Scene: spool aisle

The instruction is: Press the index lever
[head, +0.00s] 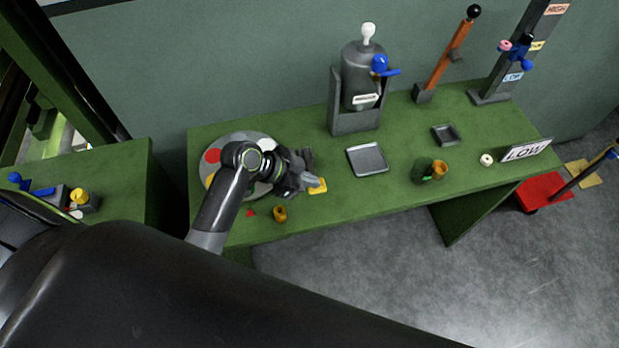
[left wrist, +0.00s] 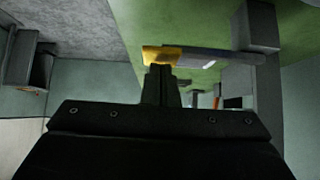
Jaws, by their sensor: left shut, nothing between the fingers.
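The index lever shows its yellow end (head: 317,187) at the front of the green table, just right of the round grey turntable (head: 232,144). In the left wrist view the lever is a grey bar with a yellow pad (left wrist: 154,54) at its end. My left gripper (head: 309,182) is shut and empty, with its fingertips right at the yellow pad. In the left wrist view the closed fingertips (left wrist: 160,72) overlap the pad's lower edge; I cannot tell whether they touch it. My left arm hides part of the turntable, including its middle. My right gripper is not in view.
A small yellow-brown cup (head: 280,213) stands near the table's front edge, close to my arm. A grey tray (head: 367,159) lies right of the lever, with a grey canister dispenser (head: 356,118) behind it. Green and orange pieces (head: 424,171) stand farther right.

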